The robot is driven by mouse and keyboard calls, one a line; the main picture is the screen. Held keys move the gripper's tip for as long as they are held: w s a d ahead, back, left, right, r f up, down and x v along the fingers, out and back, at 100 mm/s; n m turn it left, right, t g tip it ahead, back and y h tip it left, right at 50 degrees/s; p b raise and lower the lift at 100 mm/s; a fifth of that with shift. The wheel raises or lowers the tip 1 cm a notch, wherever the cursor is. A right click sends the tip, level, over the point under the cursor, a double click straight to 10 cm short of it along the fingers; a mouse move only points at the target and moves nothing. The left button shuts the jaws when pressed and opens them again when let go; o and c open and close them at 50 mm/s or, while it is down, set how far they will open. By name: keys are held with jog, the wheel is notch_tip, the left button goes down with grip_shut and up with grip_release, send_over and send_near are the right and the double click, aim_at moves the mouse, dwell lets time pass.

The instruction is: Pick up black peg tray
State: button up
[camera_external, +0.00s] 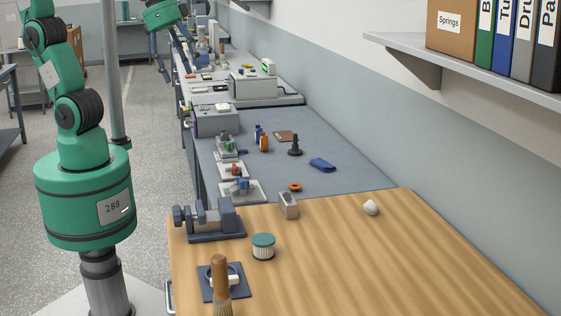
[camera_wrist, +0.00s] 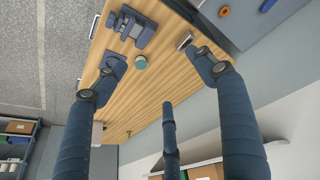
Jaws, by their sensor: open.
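No object is plainly a black peg tray. The closest match is a small black stand (camera_external: 294,147) with a round base and upright knob, on the grey bench behind the wooden table. A dark flat square (camera_external: 207,287) with a pale round fitting lies at the wooden table's front left, partly hidden by a brush; a dark flat piece (camera_wrist: 117,64) also shows in the wrist view. My gripper (camera_wrist: 155,62) has its blue fingers spread wide, with nothing between them, high above the wooden table. In the external view my green arm runs up out of the frame.
A vise (camera_external: 215,218), a teal-lidded jar (camera_external: 263,247), a metal block (camera_external: 289,206), a wooden-handled brush (camera_external: 220,275) and a white lump (camera_external: 371,207) are on the wooden table (camera_external: 400,270). Its right side is mostly clear. A wall shelf (camera_external: 470,75) overhangs at right.

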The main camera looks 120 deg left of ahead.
jog(key=w+a+n+g+p, duration=0.1)
jog(key=w+a+n, duration=0.35)
jog(key=a, duration=0.25)
jog(key=w+a+n+p, duration=0.25)
jog(key=w+a, duration=0.25)
jog(key=a, duration=0.3)
jog(key=w+a+f+n+g+p, duration=0.1)
jog(key=w+a+f+n, duration=0.15)
jog(key=a, duration=0.65)
jog(key=w+a+f+n+g+p, duration=0.1)
jog(key=a+f+n, duration=0.3)
jog(key=a, duration=0.5)
jog(key=n+g+h+p, duration=0.1)
jog(key=n+p, duration=0.4)
jog(key=n, duration=0.8)
send_over(296, 134)
jog(key=shift+m, duration=0.25)
notch_tip(296, 134, down, 23)
jog(key=shift+d+r, duration=0.1)
jog(key=shift+r, duration=0.05)
jog(key=shift+s+a+f, duration=0.15)
jog(key=shift+a+f, duration=0.1)
jog(key=shift+f, duration=0.05)
jog(key=shift+f, duration=4.3)
